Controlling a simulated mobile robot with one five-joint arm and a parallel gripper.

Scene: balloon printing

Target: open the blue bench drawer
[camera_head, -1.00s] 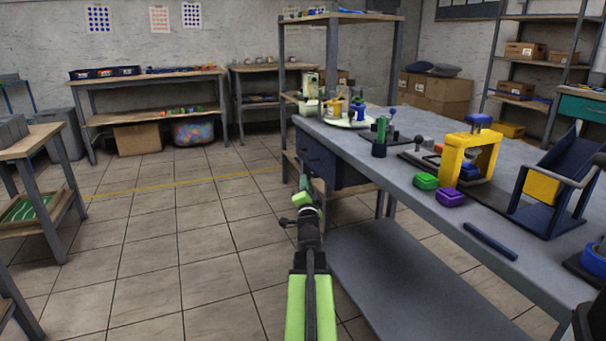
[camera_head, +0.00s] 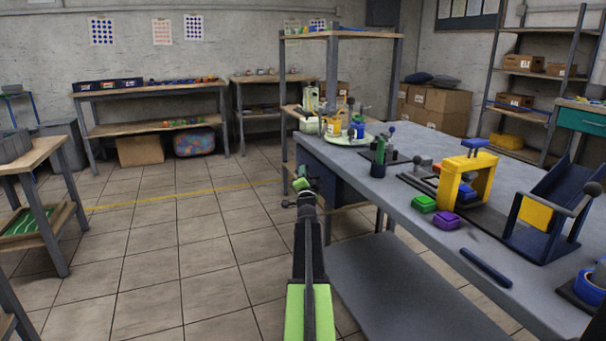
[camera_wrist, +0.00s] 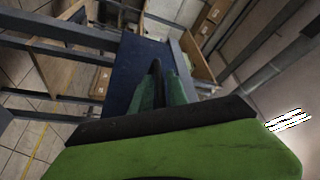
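In the wrist view the drawer's dark blue face (camera_wrist: 128,72) fills the middle, beyond the green fingers of my gripper (camera_wrist: 160,88). A dark shape shows between the fingers. I cannot tell whether it is a handle or whether the fingers touch the drawer.
A lower grey shelf (camera_head: 400,290) juts out below. The tiled floor (camera_head: 190,240) to the left is clear.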

